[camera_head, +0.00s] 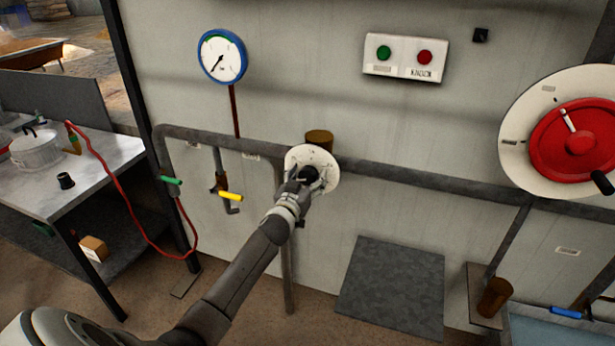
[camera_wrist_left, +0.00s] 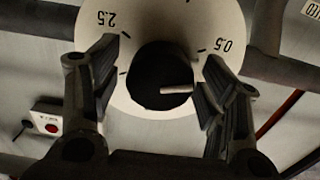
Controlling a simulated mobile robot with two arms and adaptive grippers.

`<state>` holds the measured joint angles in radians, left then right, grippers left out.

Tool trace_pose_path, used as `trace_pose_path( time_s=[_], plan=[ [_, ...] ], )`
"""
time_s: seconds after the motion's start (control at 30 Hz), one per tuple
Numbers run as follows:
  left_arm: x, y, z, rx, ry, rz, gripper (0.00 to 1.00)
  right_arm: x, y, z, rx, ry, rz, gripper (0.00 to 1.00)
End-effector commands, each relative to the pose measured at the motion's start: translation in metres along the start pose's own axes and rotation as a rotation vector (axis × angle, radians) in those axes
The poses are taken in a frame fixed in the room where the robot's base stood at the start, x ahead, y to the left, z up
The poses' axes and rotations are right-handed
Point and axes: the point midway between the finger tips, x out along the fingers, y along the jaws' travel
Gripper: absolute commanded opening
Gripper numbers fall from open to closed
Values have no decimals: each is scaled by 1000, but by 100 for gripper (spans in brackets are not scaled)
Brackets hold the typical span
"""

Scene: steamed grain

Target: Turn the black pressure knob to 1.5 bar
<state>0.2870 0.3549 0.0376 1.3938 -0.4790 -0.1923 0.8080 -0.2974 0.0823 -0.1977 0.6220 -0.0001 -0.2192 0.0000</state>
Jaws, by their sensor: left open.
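The black knob (camera_wrist_left: 150,82) sits in the middle of a white round dial (camera_head: 300,154) on the wall pipe. In the left wrist view the dial (camera_wrist_left: 128,98) appears turned over, with 2.5 at upper left and 0.5 at right. The knob's pale pointer line points right, a little below the 0.5 mark. My left gripper (camera_head: 312,177) is open at the dial, and in the wrist view its two fingers stand on either side of the knob, apart from it. In the head view the gripper mostly hides the knob. My right gripper is not in view.
A blue-rimmed gauge (camera_head: 222,56) hangs above left, its needle pointing lower left. A yellow-handled valve (camera_head: 231,196) and a green-handled one (camera_head: 171,180) are left of the dial. A button box (camera_head: 405,58) is above right, and a red wheel (camera_head: 575,143) is far right.

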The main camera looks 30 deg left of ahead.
Motion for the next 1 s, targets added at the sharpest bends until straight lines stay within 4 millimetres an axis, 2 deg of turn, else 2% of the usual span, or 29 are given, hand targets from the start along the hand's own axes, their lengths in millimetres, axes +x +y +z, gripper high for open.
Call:
trace_pose_path(
  time_s=[0.3, 0.6, 0.67, 1.0],
  plan=[
    [1, 0, 0, 0, 0, 1, 67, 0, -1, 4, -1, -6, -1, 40],
    [1, 0, 0, 0, 0, 1, 29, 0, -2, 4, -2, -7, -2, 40],
    [1, 0, 0, 0, 0, 1, 23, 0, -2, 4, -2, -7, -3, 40],
    [1, 0, 0, 58, 1, 1, 23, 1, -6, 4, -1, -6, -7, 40]
  ],
)
